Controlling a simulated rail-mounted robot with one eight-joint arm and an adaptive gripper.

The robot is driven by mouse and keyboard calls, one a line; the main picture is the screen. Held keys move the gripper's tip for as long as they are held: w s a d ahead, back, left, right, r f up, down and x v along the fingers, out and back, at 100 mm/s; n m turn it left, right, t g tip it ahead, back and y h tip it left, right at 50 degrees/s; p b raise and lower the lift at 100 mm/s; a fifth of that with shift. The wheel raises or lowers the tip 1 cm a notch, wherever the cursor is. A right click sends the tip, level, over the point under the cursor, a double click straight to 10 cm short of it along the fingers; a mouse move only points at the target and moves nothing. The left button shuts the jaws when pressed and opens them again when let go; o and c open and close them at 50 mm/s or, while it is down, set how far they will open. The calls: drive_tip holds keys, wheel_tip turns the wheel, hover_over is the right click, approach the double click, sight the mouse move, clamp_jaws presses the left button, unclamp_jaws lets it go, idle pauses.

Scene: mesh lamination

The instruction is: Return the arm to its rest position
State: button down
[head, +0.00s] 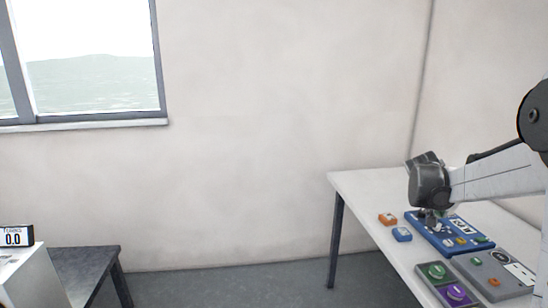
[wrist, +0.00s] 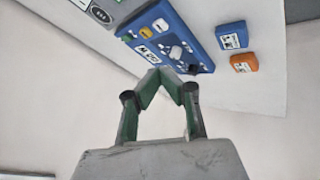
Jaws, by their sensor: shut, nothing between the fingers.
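My gripper (head: 432,218) is at the end of my arm, which reaches in from the right in the head view. It is over the blue panel (head: 462,240) on the white table (head: 365,185). In the wrist view my gripper (wrist: 163,78) has its green fingers brought together with nothing between them. The blue panel (wrist: 165,25) lies beyond the fingertips there, with light knobs and a white label on it. I cannot tell the exact gap between the fingertips and the panel.
An orange block (head: 387,219) and a blue block (head: 402,234) lie left of the panel. A grey panel (head: 510,285), a green block (head: 434,272) and a purple block (head: 456,294) are nearer the front.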

drive_tip(key=s+a+r+n+t+y, duration=0.1)
drive_tip(key=s+a+r+n+y, duration=0.15)
drive_tip(key=s+a, duration=1)
drive_tip(key=s+a+r+n+t+y, duration=0.1)
drive_tip(key=s+a+r+t+y, duration=0.15)
drive_tip(key=s+a, duration=1)
drive_tip(key=s+a+f+n+y, duration=0.1)
drive_tip(key=s+a+f+y, duration=0.1)
drive_tip(key=s+a, duration=0.4)
drive_tip(key=a+f, duration=0.1)
drive_tip(key=a, duration=0.2)
drive_tip(key=shift+s+a+f, duration=0.25)
drive_tip(key=shift+s+f, duration=0.1)
drive_tip(key=shift+s, duration=0.05)
